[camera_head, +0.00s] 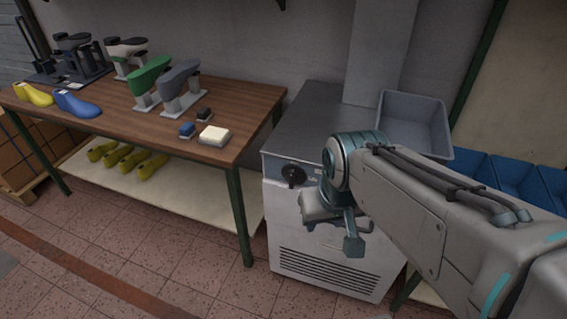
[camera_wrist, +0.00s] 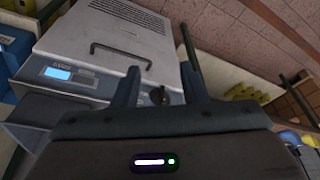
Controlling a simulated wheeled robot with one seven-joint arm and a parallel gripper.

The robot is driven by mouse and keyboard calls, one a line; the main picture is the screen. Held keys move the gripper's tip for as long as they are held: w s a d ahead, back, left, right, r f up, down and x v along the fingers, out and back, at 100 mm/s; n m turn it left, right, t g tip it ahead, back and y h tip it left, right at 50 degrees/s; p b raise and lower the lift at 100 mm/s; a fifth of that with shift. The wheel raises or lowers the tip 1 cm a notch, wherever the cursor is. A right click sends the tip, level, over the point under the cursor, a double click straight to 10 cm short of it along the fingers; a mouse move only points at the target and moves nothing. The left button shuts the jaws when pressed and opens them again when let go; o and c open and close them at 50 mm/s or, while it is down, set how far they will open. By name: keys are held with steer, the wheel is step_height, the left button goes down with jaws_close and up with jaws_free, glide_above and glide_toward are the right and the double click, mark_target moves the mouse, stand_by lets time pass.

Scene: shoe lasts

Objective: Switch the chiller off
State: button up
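The chiller (camera_head: 325,240) is a pale cabinet with a grey metal top and a vent grille low on its front. A dark round knob (camera_head: 292,175) sits at the left of its front control strip. The knob (camera_wrist: 159,95) appears between my fingers there, partly low behind the gripper body. My gripper (camera_wrist: 160,80) is open and empty. In the head view my gripper (camera_head: 338,228) is in front of the chiller, right of the knob and apart from it.
A wooden table (camera_head: 130,120) with shoe lasts on stands, a blue block and a cream block stands left of the chiller. Tiled floor (camera_head: 190,255) in front is clear.

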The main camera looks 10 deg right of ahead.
steer(key=w+a+f+m+t+y+b, duration=0.1)
steer(key=w+a+f+t+b, duration=0.2)
steer(key=w+a+f+b, duration=0.25)
steer(key=w+a+f+m+t+y+b, duration=0.1)
steer(key=w+a+f+t+b, duration=0.2)
steer(key=w+f, duration=0.45)
steer(key=m+t+h+b, duration=0.4)
steer(key=t+h+b, duration=0.2)
steer(key=h+b, duration=0.45)
glide_toward(291, 176)
steer(key=shift+h, duration=0.35)
steer(key=b+x, duration=0.1)
steer(key=x, duration=0.8)
steer(key=shift+w+a, duration=0.1)
steer(key=shift+w, duration=0.1)
steer(key=shift+f+b, duration=0.1)
steer(key=shift+b, duration=0.25)
jaws_close()
